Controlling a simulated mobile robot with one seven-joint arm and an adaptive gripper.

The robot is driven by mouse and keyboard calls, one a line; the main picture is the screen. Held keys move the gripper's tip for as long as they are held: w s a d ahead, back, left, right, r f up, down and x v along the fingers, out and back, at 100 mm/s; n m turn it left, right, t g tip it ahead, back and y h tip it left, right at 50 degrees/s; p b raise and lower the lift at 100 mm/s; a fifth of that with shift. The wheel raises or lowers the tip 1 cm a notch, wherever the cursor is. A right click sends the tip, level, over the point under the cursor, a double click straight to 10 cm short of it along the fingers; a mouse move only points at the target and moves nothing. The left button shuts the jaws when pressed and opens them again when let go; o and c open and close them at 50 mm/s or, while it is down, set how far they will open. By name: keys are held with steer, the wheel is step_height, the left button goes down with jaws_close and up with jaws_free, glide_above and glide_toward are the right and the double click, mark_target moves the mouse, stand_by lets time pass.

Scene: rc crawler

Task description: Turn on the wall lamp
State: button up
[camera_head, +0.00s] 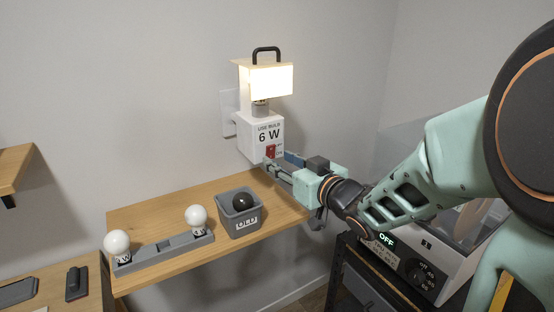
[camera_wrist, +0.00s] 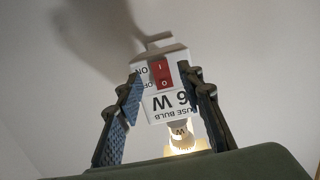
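The wall lamp (camera_head: 262,132) is mounted on the wall above the shelf, with a white base labelled "USE BULB 6 W". Its shade (camera_head: 268,81) glows, and the lit bulb (camera_wrist: 181,138) shows in the wrist view. A red rocker switch (camera_head: 271,151) sits low on the base; it also shows in the wrist view (camera_wrist: 162,73), marked I and O. My gripper (camera_head: 269,165) is at the base, close to the switch. In the wrist view its blue-padded fingers (camera_wrist: 164,84) are apart, with the switch between them and nothing held. I cannot tell whether a fingertip touches the switch.
On the wooden shelf (camera_head: 160,206) are a grey bulb holder (camera_head: 165,251) with two white bulbs and a grey bin (camera_head: 240,222) holding a dark bulb. A device (camera_head: 425,262) showing "OFF" stands at lower right. Dark items lie on a lower-left surface.

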steer(key=v, duration=0.5)
steer(key=shift+s, duration=0.15)
